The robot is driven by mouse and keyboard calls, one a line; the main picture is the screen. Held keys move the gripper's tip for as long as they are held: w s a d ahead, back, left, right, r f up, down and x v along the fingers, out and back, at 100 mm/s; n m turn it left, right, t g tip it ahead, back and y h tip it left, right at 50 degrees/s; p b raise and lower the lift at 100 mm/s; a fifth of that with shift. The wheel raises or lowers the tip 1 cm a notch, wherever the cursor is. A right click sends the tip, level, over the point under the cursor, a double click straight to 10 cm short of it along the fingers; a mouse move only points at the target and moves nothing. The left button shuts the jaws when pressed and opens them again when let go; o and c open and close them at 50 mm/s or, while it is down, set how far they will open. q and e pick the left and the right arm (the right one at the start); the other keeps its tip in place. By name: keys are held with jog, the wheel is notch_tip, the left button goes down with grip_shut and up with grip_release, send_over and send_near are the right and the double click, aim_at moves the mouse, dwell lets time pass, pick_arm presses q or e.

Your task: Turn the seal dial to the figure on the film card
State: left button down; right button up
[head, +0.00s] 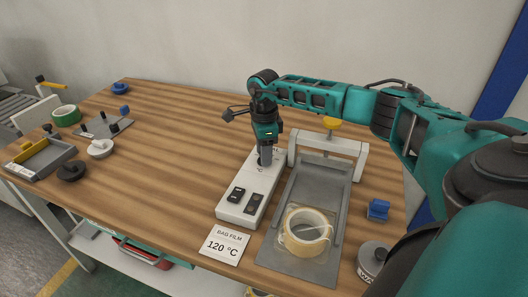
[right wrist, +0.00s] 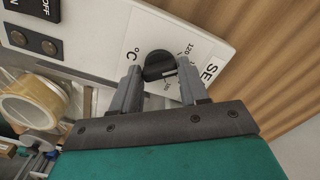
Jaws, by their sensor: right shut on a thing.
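The film card (head: 224,244) lies on the table's front edge and reads "BAG FILM 120 °C". The white sealer control box (head: 234,205) stands behind it, with two black switches on top. My right gripper (head: 265,160) points down at the far end of the box and hides the dial in the head view. In the right wrist view the black seal dial (right wrist: 158,66) sits between my right gripper's fingers (right wrist: 160,80), which are shut on it. A "120" mark and "°C" show beside the dial. The dial's exact setting is hard to read. My left gripper is out of view.
Right of the box is a grey sealer tray (head: 272,247) with a tape roll (head: 307,232) on it. A blue clip (head: 377,209) and a grey round tin (head: 372,256) lie further right. Green tape (head: 67,115) and small parts lie at left. The table's middle is clear.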

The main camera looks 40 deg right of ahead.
jog(key=shift+n, duration=1)
jog(key=o, duration=1)
jog(key=shift+r, duration=0.1)
